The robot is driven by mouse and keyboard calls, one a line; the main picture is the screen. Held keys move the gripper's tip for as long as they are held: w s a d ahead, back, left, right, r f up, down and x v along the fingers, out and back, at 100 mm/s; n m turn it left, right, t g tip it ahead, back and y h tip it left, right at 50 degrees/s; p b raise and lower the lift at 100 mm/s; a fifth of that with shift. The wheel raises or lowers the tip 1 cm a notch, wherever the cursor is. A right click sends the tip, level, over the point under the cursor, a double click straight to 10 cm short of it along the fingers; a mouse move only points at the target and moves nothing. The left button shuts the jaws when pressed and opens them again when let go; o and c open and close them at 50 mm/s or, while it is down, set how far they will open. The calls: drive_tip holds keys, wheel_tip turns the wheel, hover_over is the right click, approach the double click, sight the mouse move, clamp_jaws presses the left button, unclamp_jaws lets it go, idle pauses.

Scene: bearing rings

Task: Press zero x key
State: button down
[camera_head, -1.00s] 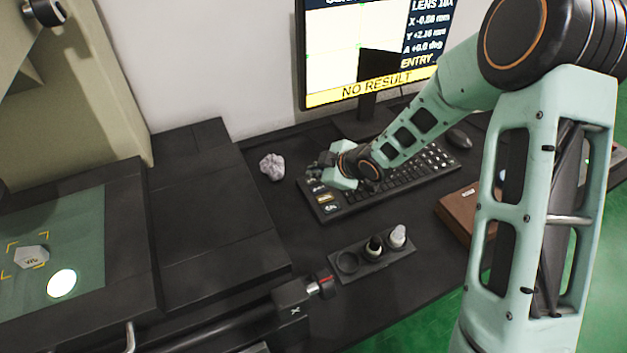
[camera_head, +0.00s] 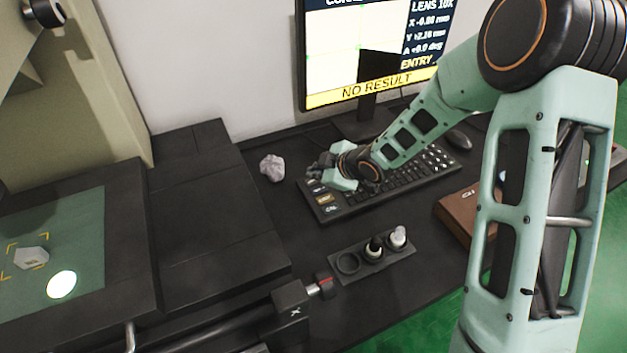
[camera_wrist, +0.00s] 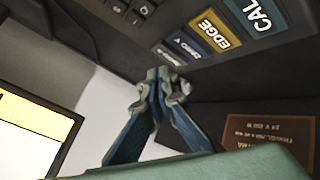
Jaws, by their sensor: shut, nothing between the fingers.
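The zero x key (camera_wrist: 171,55) is a small dark key at the end of a row of labelled keys in the wrist view; its label is small and blurred. Next to it are the blue ZERO Y key (camera_wrist: 187,48), the yellow EDGE key (camera_wrist: 214,30) and the teal CAL key (camera_wrist: 256,15). My gripper (camera_wrist: 163,84) is shut and empty, its tips just beside the zero x key in the picture. I cannot tell whether they touch it. In the head view my gripper (camera_head: 322,172) is over the left end of the keyboard (camera_head: 405,181), hiding some keys.
The monitor (camera_head: 375,92) behind the keyboard reads NO RESULT. A crumpled grey lump (camera_head: 272,167) lies left of the keyboard. A brown box (camera_head: 455,213) and a mouse (camera_head: 459,138) are to the right.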

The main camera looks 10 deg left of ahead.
sight(315, 182)
drive_tip(key=shift+f, duration=0.1)
drive_tip(key=shift+f+b, duration=0.35)
drive_tip(key=shift+b, duration=0.05)
drive_tip(key=shift+f+b, duration=0.35)
idle(0.4)
drive_tip(key=shift+r, duration=0.1)
drive_tip(key=shift+r+p, duration=0.7)
wheel_tip(315, 182, up, 5)
drive_tip(key=p, duration=0.4)
drive_tip(key=shift+r+p, duration=0.1)
drive_tip(key=shift+p, duration=0.2)
